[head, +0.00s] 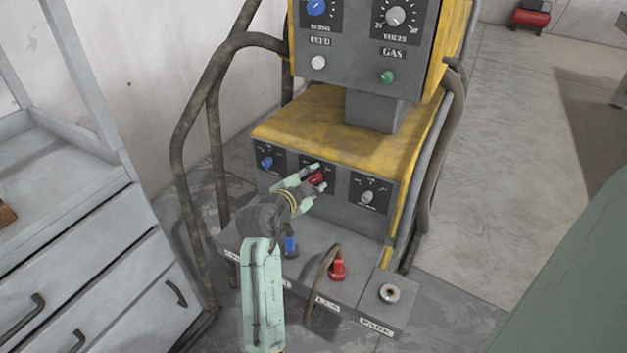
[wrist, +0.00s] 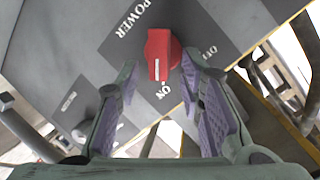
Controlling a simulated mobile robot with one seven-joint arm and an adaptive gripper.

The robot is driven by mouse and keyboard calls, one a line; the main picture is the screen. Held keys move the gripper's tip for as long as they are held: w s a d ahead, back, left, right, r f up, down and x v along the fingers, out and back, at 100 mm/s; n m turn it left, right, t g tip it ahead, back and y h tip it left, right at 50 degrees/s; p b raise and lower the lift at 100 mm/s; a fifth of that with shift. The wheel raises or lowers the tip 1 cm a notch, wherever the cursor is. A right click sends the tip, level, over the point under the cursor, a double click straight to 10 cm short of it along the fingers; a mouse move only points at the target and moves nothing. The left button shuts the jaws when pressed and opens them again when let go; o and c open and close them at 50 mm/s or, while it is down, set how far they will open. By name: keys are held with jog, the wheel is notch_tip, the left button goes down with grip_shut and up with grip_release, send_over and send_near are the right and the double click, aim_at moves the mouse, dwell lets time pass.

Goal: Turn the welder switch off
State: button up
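The welder's power switch is a red knob (wrist: 160,54) on a dark panel marked POWER, with its white line toward the ON label. In the head view the red knob (head: 317,179) is the middle control on the lower front panel of the welder (head: 340,150). My gripper (head: 313,178) is at this knob. In the wrist view my gripper (wrist: 160,78) is open, with one finger on each side of the knob. Gaps show between the fingers and the knob; the right finger is closer. I cannot tell whether the fingertips overlap the knob in depth.
A blue knob (head: 265,162) and a grey knob (head: 367,197) flank the switch. Below are a blue plug (head: 290,243), a red plug (head: 338,268) with a cable, and a socket (head: 389,292).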

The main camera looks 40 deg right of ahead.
jog(key=shift+c, duration=0.4)
grip_shut()
jog(key=n, duration=0.1)
jog(key=n+g, duration=0.1)
jog(key=n, duration=0.1)
jog(key=shift+w+a+r+h, duration=0.15)
jog(key=shift+w+a+h, duration=0.05)
jog(key=shift+w+h, duration=0.2)
jog(key=n, duration=0.1)
jog(key=n+g, duration=0.1)
jog(key=n, duration=0.1)
jog(key=shift+w+a+n+g+h+b, duration=0.15)
jog(key=shift+w+n+g+h+b, duration=0.15)
jog(key=shift+h+b, duration=0.1)
jog(key=n, duration=0.2)
jog(key=n+h+b, duration=0.1)
jog(key=shift+w+a+f+n+g, duration=0.1)
jog(key=shift+w+f+n+g, duration=0.2)
jog(key=shift+w+g, duration=0.1)
jog(key=n, duration=0.2)
jog(key=n+h+b, duration=0.1)
jog(key=n, duration=0.1)
jog(key=shift+w+a+f+g+h, duration=0.1)
jog(key=shift+w+f+g+h, duration=0.1)
jog(key=shift+g+h, duration=0.1)
jog(key=shift+n, duration=0.3)
